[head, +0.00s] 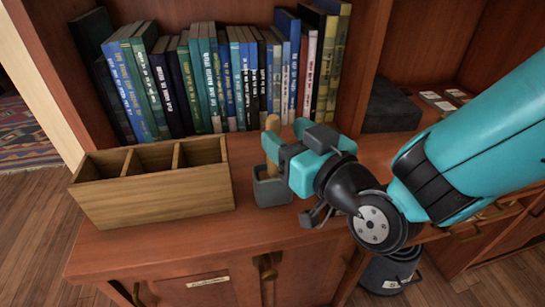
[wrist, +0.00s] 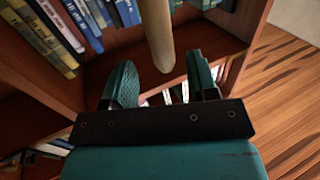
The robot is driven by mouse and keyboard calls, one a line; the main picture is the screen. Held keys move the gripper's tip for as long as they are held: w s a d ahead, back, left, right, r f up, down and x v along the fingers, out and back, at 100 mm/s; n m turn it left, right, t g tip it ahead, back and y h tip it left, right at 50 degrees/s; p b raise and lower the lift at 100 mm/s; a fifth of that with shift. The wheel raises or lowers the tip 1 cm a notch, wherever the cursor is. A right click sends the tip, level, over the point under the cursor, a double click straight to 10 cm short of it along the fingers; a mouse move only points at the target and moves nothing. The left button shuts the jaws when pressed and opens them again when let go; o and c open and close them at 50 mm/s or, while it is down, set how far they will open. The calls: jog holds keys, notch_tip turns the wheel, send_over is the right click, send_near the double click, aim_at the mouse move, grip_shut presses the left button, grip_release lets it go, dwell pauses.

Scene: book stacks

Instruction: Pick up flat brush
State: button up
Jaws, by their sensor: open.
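A tan wooden handle (head: 272,123), which looks like the flat brush, stands upright in a small grey cup (head: 272,190) on the wooden counter. Its lower end is hidden in the cup and partly by my gripper. My gripper (head: 283,143) is open, with teal fingers at the handle just above the cup. In the wrist view the handle (wrist: 157,35) comes down toward the gap between the two spread fingertips (wrist: 161,75). I cannot tell whether either finger touches it.
A wooden box (head: 150,205) with three empty compartments stands left of the cup. A row of books (head: 205,80) lines the shelf behind. A dark box (head: 390,105) sits at the right. A dark bin (head: 390,275) stands on the floor below.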

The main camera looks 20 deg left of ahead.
aim_at(277, 129)
jog(key=shift+p+x, duration=1.7)
jog(key=shift+p, duration=0.8)
jog(key=shift+w+a+r+p, duration=0.1)
jog(key=shift+w+a+p, duration=0.2)
jog(key=shift+a+p, duration=0.5)
jog(key=shift+w+a+f, duration=0.1)
jog(key=shift+w+f, duration=0.05)
jog(key=shift+f, duration=0.1)
jog(key=c, duration=0.9)
grip_shut()
jog(key=shift+r, duration=0.15)
